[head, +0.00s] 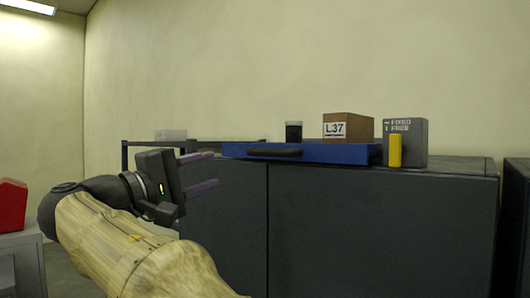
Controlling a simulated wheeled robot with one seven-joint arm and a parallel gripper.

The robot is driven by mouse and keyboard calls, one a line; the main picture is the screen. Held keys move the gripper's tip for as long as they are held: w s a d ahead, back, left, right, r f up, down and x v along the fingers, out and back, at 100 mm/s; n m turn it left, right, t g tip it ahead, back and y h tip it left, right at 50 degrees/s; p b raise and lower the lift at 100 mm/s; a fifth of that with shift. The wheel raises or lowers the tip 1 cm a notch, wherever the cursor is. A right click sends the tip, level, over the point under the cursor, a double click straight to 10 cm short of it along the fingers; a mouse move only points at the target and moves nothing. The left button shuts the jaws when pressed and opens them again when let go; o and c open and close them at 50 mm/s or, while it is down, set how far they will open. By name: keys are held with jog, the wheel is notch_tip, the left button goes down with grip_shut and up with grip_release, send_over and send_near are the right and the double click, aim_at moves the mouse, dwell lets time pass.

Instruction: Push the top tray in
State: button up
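A blue tray (338,154) with a dark handle (275,152) on its front sits on top of a dark grey cabinet (380,220). It is the only tray I can make out clearly, and I cannot tell how far out it stands. A small dark jar (293,132) and a brown box (347,127) labelled L37 show at its top. My gripper (217,169) is left of the tray, its two purple-grey fingers apart and pointing right. Nothing shows between them. I cannot tell the depth gap between fingertips and tray.
A grey block (411,136) marked FIXED and FREE, with an upright yellow lever (395,151), stands at the tray's right end. A pale box (171,135) and a dark rail (125,158) are at the left. A red object (12,205) rests on a grey stand at far left.

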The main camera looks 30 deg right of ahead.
aim_at(262, 154)
jog(key=p+x, duration=0.7)
jog(key=x, duration=0.9)
jog(key=shift+d+r+p, duration=0.1)
jog(key=shift+d+p, duration=0.1)
jog(key=shift+p, duration=0.2)
jog(key=shift+w+d, duration=0.15)
jog(key=shift+d, duration=0.15)
grip_shut()
